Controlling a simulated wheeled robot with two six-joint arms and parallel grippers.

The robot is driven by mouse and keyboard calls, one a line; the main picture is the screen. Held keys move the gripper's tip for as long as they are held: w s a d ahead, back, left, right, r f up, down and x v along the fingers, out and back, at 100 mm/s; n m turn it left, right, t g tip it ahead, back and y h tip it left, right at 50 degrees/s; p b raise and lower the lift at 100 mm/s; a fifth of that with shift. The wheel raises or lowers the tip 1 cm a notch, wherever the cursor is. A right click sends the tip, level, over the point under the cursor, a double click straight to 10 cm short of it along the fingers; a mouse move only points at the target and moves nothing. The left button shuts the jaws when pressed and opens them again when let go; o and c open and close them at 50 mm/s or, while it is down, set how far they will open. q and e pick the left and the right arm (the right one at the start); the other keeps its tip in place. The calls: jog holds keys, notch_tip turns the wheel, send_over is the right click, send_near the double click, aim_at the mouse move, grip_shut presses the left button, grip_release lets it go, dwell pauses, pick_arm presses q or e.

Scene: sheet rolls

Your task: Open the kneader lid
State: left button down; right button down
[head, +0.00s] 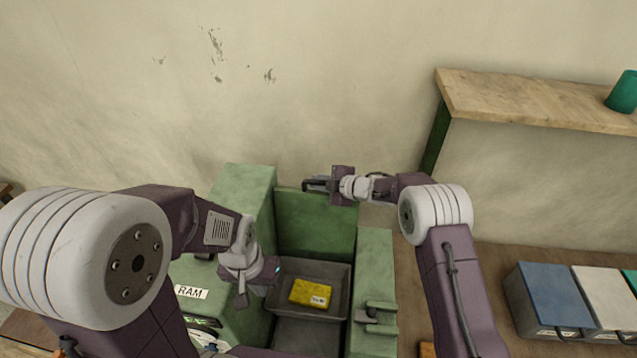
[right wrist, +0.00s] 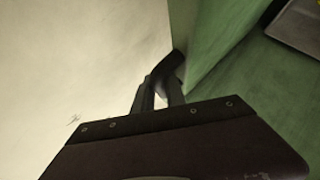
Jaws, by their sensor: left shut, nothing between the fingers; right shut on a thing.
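The green kneader (head: 375,255) stands in front of the wall. Its green lid (head: 315,228) stands upright at the back of the open chamber. My right gripper (head: 312,184) is at the lid's top edge, shut on the dark lid handle (right wrist: 170,66), which shows between the fingers in the right wrist view. Inside the chamber is a grey tray (head: 342,277) with a yellow block (head: 312,293) lying in it. My left gripper (head: 241,300) is shut and empty, pointing down at the left edge of the chamber. My left forearm hides part of the kneader's left side.
A latch bracket (head: 378,316) sits on the right wall. Blue (head: 556,290) and white (head: 605,290) bins stand at right. A wooden shelf (head: 540,100) with a green cup (head: 624,92) is at upper right.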

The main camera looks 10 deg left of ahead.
jog(key=c, duration=1.4)
grip_release()
jog(key=shift+o, duration=0.2)
jog(key=shift+f, duration=0.1)
jog(key=shift+s+f, duration=0.1)
jog(key=shift+s+d+r+b, duration=0.2)
jog(key=shift+s+d+b, duration=0.05)
jog(key=shift+d+b, duration=0.25)
jog(key=b+v, duration=0.2)
jog(key=v, duration=0.6)
jog(key=shift+r+b, duration=0.3)
jog(key=shift+r, duration=0.05)
jog(key=shift+w+a, duration=0.1)
jog(key=shift+a, duration=0.1)
jog(key=shift+d, duration=0.1)
